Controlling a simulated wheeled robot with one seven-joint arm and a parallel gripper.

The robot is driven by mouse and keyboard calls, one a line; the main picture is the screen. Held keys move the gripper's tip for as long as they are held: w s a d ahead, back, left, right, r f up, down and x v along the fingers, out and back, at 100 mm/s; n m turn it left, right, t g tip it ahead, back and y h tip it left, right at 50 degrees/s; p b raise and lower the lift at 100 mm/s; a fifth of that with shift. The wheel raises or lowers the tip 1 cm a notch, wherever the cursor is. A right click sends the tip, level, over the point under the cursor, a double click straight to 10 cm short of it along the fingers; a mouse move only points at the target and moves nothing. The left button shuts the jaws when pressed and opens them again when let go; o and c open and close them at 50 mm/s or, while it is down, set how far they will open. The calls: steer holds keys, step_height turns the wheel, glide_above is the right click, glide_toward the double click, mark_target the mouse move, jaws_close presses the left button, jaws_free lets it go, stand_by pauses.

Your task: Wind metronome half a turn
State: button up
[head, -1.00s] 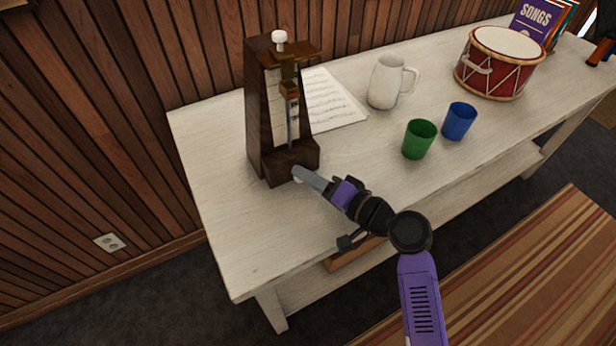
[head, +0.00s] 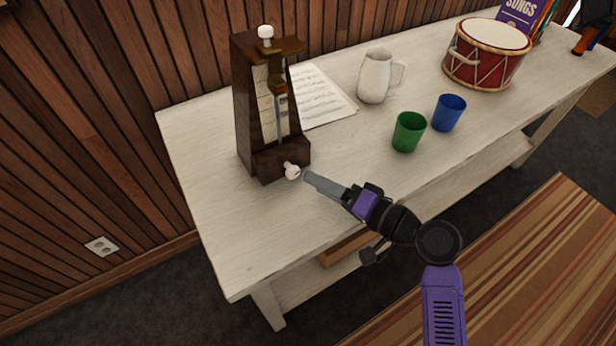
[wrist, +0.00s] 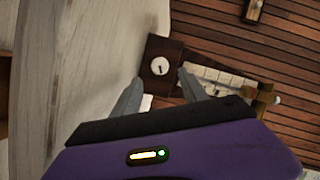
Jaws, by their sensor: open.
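The metronome (head: 258,110) is a dark brown wooden case standing upright at the left end of the white table, with a pale scale and a pendulum rod on its front. Its white winding knob (head: 292,171) sticks out low on the front. In the wrist view the round knob (wrist: 159,66) has a small dark mark and shows between and beyond my fingertips. My gripper (head: 307,177) is open and empty, just right of the knob and apart from it. In the wrist view the two grey fingers of my gripper (wrist: 160,82) are spread.
On the white table (head: 215,215) lie sheet music (head: 320,97) behind the metronome, a white mug (head: 375,78), a green cup (head: 408,132), a blue cup (head: 448,113) and a red drum (head: 487,57). The table's front left area is clear. A wooden wall stands behind.

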mark_target(294, 175)
steer(key=shift+v, duration=0.8)
steer(key=h+p, duration=0.1)
steer(key=w+t+h+p, duration=0.1)
steer(key=shift+w+d+f+h, duration=0.25)
steer(key=shift+w+d+h, duration=0.05)
steer(key=shift+d, duration=0.05)
steer(key=shift+w+n+t+h+p, duration=0.2)
steer(key=shift+n+t+h+p, duration=0.3)
steer(key=shift+n+h+p, duration=0.15)
steer(key=shift+s+a+f+n+h+p, duration=0.2)
steer(key=shift+n+h+p, duration=0.15)
steer(key=shift+n+p, duration=0.25)
steer(key=s+a+n+h+p, duration=0.1)
steer(key=n+p, duration=0.1)
steer(key=s+a+r+n+h+p, duration=0.1)
steer(key=n+p, duration=0.1)
steer(key=n, duration=0.1)
steer(key=s+a+n+t+p, duration=0.1)
steer(key=s+n+p, duration=0.1)
steer(key=n, duration=0.1)
steer(key=shift+a+r+n+h, duration=0.25)
steer(key=shift+a+r+h, duration=0.15)
steer(key=shift+s+a+r+n+p, duration=0.25)
steer(key=shift+a+n+p, duration=0.2)
steer(key=shift+n, duration=0.25)
steer(key=shift+x, duration=3.85)
